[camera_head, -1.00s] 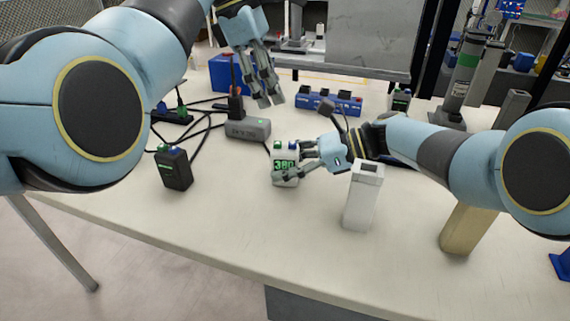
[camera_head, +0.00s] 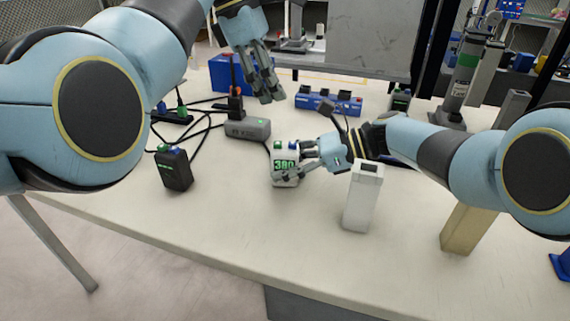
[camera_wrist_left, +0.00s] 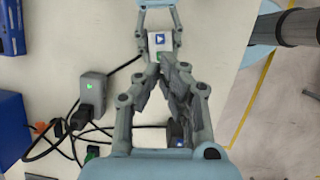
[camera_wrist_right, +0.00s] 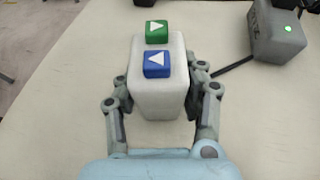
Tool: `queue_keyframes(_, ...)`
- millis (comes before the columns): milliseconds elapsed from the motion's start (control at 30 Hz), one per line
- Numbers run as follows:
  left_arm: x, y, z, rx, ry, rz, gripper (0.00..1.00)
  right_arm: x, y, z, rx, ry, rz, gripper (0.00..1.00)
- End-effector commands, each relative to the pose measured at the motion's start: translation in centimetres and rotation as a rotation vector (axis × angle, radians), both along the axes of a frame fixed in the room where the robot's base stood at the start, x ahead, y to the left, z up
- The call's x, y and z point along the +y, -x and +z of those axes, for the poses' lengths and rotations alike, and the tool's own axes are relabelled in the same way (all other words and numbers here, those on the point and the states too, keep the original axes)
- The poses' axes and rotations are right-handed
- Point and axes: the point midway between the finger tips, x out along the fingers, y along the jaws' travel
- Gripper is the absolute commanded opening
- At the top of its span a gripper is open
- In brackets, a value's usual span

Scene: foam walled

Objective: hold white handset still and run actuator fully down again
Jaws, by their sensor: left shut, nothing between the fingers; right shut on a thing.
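The white handset (camera_head: 284,180) stands on the table with a green 380 display on its front. In the right wrist view the handset (camera_wrist_right: 158,100) has a green button (camera_wrist_right: 157,32) and a blue button (camera_wrist_right: 157,64) on top, both with white arrows. My right gripper (camera_head: 292,165) is shut on the handset, one finger on each side. My left gripper (camera_head: 271,99) is shut and empty, above and behind the handset. In the left wrist view its fingertips (camera_wrist_left: 164,68) overlap the handset's edge. I cannot tell which thing is the actuator.
A black box (camera_head: 175,169) with coloured buttons stands left; a grey box (camera_head: 247,129) with cables lies behind. A white column (camera_head: 360,205) and a beige column (camera_head: 465,228) stand right. A blue strip (camera_head: 328,101) lies at the back. The front table strip is clear.

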Motion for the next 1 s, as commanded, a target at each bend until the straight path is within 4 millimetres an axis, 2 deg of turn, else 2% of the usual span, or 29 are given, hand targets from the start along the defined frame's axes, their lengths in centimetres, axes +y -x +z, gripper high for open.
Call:
queue_keyframes(567, -0.2, -0.1, 0.2, -0.012, 0.013, -0.011, 0.00, 0.0, 0.0, 0.0, 0.000, 0.000, 0.000, 0.04)
queue_keyframes(667, -1.5, -0.6, 1.3, -0.061, 0.098, -0.049, 0.00, 0.0, 0.0, 0.0, 0.000, 0.000, 0.000, 0.04)
queue_keyframes(833, -3.7, -0.6, 3.4, -0.170, 0.335, -0.124, 0.00, 0.0, 0.0, 0.0, 0.000, 0.000, 0.000, 0.04)
queue_keyframes(900, -4.1, -0.2, 3.8, -0.198, 0.413, -0.140, 0.00, 0.0, 0.0, 0.0, 0.000, 0.000, 0.000, 0.04)
queue_keyframes(1000, -4.0, 0.5, 3.1, -0.197, 0.460, -0.141, 0.00, 0.0, 0.0, 0.0, 0.000, 0.000, 0.000, 0.04)
